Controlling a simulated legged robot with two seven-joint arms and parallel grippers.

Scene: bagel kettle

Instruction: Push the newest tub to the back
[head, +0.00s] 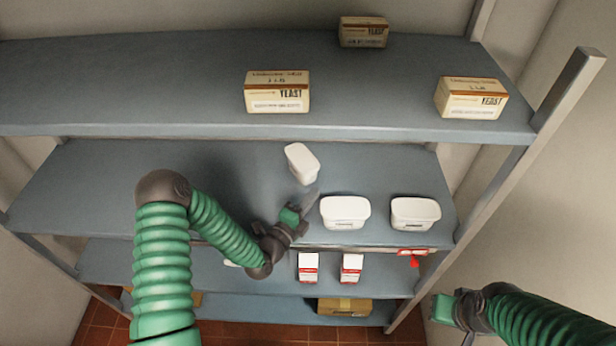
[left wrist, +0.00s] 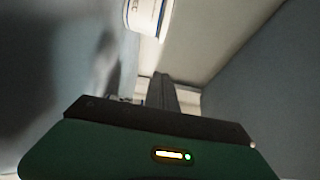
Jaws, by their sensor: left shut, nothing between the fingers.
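Three white tubs are on the middle shelf (head: 110,180). One tub (head: 302,163) is farther back and turned at an angle. Two tubs stand near the front edge, one in the centre (head: 345,212) and one to the right (head: 415,213). My left gripper (head: 308,203) is shut and empty, over the front part of the shelf, just left of the centre front tub and in front of the angled one. A white tub (left wrist: 150,16) also shows at the top of the left wrist view; which one I cannot tell. My right gripper (head: 445,308) is at the lower right, away from the shelves.
Yeast boxes (head: 277,92) stand on the top shelf (head: 150,85) above. Red and white cartons (head: 308,268) stand on the shelf below, and a cardboard box (head: 343,307) on the lowest. A post (head: 560,100) bounds the right side.

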